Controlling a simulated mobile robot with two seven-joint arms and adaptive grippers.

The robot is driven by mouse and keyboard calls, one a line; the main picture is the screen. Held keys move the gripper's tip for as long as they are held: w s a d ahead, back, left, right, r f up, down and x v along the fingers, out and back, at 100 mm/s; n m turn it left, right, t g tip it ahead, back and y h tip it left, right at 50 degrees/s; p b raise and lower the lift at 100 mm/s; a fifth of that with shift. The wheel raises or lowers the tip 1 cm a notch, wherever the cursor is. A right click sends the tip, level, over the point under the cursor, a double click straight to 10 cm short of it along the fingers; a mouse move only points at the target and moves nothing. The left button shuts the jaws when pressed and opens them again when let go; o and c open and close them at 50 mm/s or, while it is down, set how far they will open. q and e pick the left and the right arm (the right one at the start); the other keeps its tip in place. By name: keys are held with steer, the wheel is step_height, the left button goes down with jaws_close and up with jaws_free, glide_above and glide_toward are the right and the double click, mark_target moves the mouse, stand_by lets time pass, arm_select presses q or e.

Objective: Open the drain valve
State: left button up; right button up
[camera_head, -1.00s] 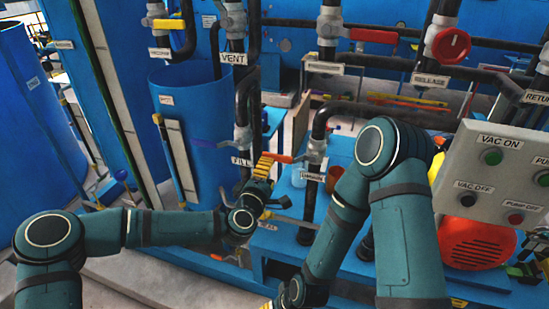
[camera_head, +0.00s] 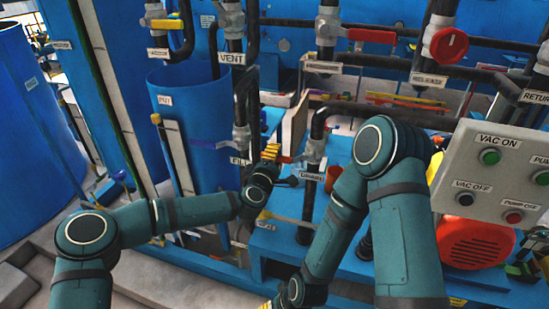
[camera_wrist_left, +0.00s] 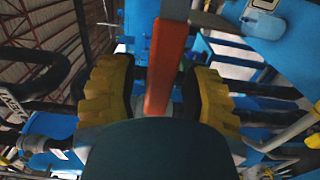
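The drain valve (camera_head: 315,152) is on a vertical dark pipe right of the blue tank, with a small white label below it. Its orange-red lever handle (camera_head: 287,159) points left, roughly level, and is partly hidden by my left gripper (camera_head: 271,153). In the left wrist view, the handle (camera_wrist_left: 166,65) lies between the yellow-padded fingers of my left gripper (camera_wrist_left: 160,98). The fingers are apart, with a gap on each side of the handle. My right gripper (camera_head: 268,305) shows only as a yellow bit at the bottom edge; its fingers are mostly out of frame.
A blue-purple lever (camera_head: 212,145) on the fill valve is close on the left, beside the blue tank (camera_head: 195,110). A red-handled valve (camera_head: 370,35) is above. The control box (camera_head: 495,175) and a red motor (camera_head: 475,243) are at right. Pipes crowd the area.

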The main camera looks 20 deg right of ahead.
arm_select(q)
jaws_close()
steer(key=shift+r, duration=0.2)
